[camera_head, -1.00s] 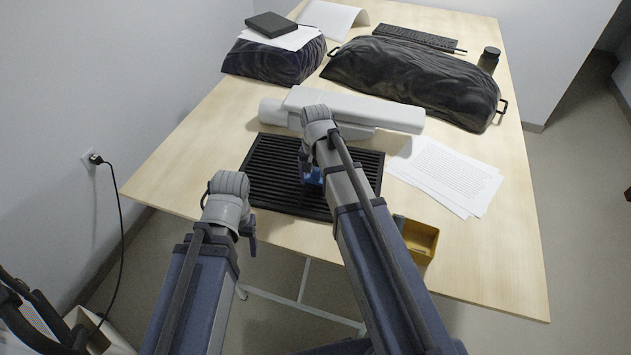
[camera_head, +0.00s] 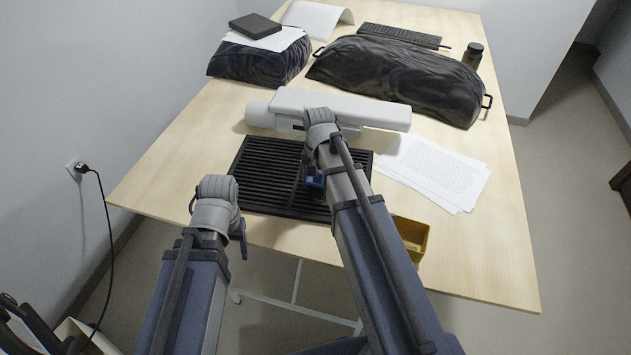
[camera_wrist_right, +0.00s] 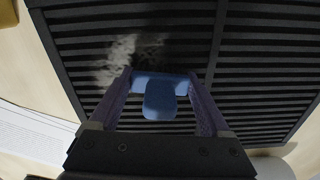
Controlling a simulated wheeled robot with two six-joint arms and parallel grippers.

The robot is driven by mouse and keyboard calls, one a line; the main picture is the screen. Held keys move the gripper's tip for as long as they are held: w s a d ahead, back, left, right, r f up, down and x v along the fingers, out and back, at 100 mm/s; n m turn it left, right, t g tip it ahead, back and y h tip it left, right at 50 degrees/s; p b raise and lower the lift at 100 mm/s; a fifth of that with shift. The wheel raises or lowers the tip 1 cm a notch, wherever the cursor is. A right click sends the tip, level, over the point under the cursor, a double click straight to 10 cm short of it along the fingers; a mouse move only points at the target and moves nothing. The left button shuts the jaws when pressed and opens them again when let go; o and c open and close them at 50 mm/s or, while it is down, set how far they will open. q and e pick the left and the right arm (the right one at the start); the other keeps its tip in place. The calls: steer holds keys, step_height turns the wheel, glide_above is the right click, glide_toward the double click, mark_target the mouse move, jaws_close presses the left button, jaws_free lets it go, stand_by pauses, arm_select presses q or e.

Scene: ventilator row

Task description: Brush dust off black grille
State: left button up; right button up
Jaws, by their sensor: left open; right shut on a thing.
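The black grille (camera_head: 262,178) lies flat on the wooden table near its front edge. In the right wrist view the grille (camera_wrist_right: 265,65) fills most of the picture, with a pale grey dust patch (camera_wrist_right: 118,62) on its slats. My right gripper (camera_head: 314,178) is over the right part of the grille, shut on a blue brush (camera_wrist_right: 160,98). The brush's far end is dark against the slats, and I cannot tell whether it touches them. The dust lies just beyond and left of the brush in the wrist view. My left gripper (camera_head: 240,238) is open and empty, in front of the table's near edge.
A white cylinder-ended device (camera_head: 340,108) lies behind the grille. Printed papers (camera_head: 435,172) are to its right, and a yellow box (camera_head: 411,236) stands near the front edge. Dark covered bundles (camera_head: 400,75) sit at the back. The table's right front is clear.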

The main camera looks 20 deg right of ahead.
steer(key=shift+s+d+f, duration=0.15)
steer(key=shift+s+d, duration=0.85)
steer(key=shift+d, duration=0.25)
steer(key=shift+d, duration=0.1)
steer(key=shift+s+d, duration=0.45)
steer(key=shift+d, duration=0.25)
steer(key=shift+s+d, duration=0.45)
steer(key=shift+d, duration=0.2)
steer(key=shift+s+d, duration=1.05)
steer(key=shift+d, duration=0.3)
steer(key=shift+w+d, duration=0.45)
steer(key=shift+w, duration=0.15)
steer(key=shift+w+a, duration=0.5)
steer(key=shift+a, duration=0.25)
steer(key=shift+w+a, duration=0.5)
steer(key=shift+a, duration=0.2)
steer(key=shift+a, duration=0.1)
